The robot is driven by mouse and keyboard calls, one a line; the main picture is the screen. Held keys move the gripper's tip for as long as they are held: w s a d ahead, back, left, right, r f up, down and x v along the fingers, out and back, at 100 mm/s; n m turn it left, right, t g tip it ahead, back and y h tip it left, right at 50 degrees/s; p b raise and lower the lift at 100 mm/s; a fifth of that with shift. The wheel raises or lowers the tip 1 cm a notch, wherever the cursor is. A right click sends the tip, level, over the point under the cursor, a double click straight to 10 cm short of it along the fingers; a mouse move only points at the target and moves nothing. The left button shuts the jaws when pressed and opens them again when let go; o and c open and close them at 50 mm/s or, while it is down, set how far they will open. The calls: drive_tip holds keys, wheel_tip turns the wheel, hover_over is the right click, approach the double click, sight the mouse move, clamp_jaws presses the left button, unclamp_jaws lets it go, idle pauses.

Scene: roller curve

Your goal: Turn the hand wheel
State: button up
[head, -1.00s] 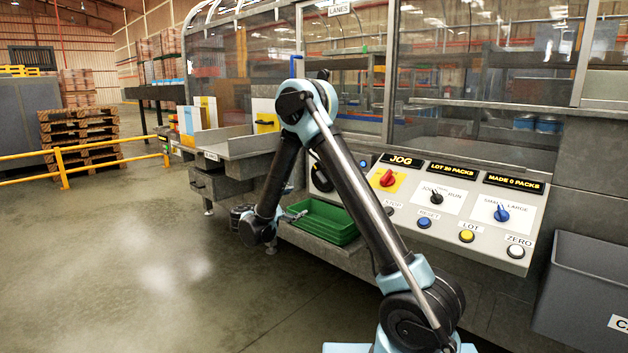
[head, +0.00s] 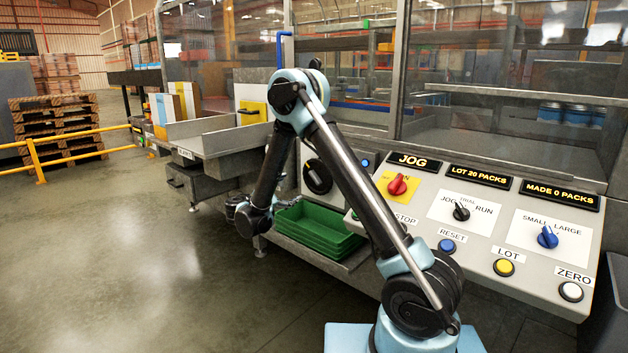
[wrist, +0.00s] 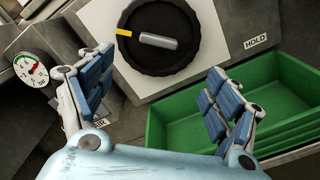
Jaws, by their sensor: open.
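The hand wheel (wrist: 178,58) is a black ribbed round knob with a grey bar across its middle, on a pale panel. A yellow mark (wrist: 124,33) shows at its upper left rim in the wrist view. In the head view the hand wheel (head: 318,177) sits left of the control console, partly hidden by my arm. My gripper (wrist: 158,88) is open and empty in the wrist view, its blue-padded fingers spread below and to either side of the wheel. I see no contact.
A green tray (wrist: 285,112) lies below and right of the wheel, close to the right finger. A pressure gauge (wrist: 31,70) is at left. The console (head: 480,248) with knobs and buttons stands right of my arm. Open floor (head: 130,260) lies at left.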

sight(313, 178)
drive_tip(key=x, duration=1.6)
drive_tip(key=shift+c, duration=0.6)
drive_tip(key=c, duration=1.4)
drive_tip(key=shift+w+a+r, duration=0.1)
drive_tip(key=shift+a, duration=0.1)
